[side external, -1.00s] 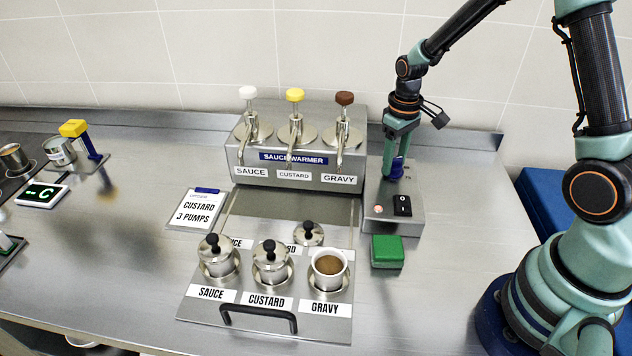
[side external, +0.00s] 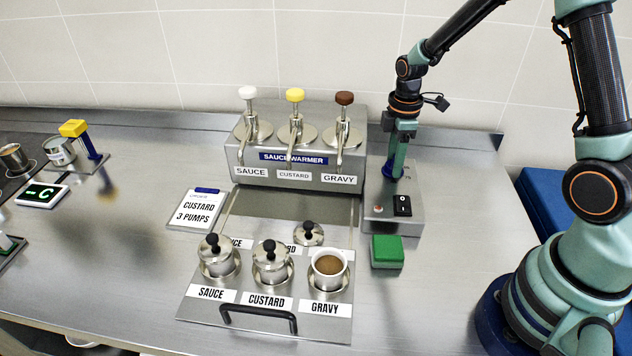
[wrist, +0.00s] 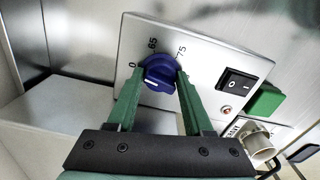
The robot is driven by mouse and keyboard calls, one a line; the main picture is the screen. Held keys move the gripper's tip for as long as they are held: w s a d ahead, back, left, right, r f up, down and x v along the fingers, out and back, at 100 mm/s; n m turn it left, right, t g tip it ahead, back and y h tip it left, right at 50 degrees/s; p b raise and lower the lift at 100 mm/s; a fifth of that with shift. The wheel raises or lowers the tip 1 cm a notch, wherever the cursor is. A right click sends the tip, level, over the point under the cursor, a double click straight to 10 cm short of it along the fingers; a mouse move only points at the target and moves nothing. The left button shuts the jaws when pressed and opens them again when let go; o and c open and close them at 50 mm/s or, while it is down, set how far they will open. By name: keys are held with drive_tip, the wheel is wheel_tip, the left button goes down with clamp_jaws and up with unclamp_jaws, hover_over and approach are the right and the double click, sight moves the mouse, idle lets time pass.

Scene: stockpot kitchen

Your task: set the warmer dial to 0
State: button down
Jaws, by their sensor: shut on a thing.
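The blue warmer dial (wrist: 158,68) sits on the grey control box (wrist: 205,50), which carries the marks 0, 65 and 75. My gripper (wrist: 160,78) is shut on the dial, with one green finger on each side of it. A short white line shows on the dial's face, on the side nearer my gripper; I cannot tell which number it stands for. In the side view my gripper (side external: 397,160) points down at the back of the control box (side external: 380,225), and its fingers mostly hide the dial.
A black rocker switch (side external: 402,206) and a small round light (side external: 378,208) are on the box. A green block (side external: 387,251) stands in front. The sauce warmer (side external: 300,175) with three pumps is to the left. A tray (side external: 190,322) holds lidded pots and a filled cup.

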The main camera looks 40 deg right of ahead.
drive_tip(key=shift+r+n, duration=0.1)
drive_tip(key=shift+n, duration=1.1)
drive_tip(key=shift+c, duration=1.4)
unclamp_jaws()
wheel_tip(320, 180, up, 12)
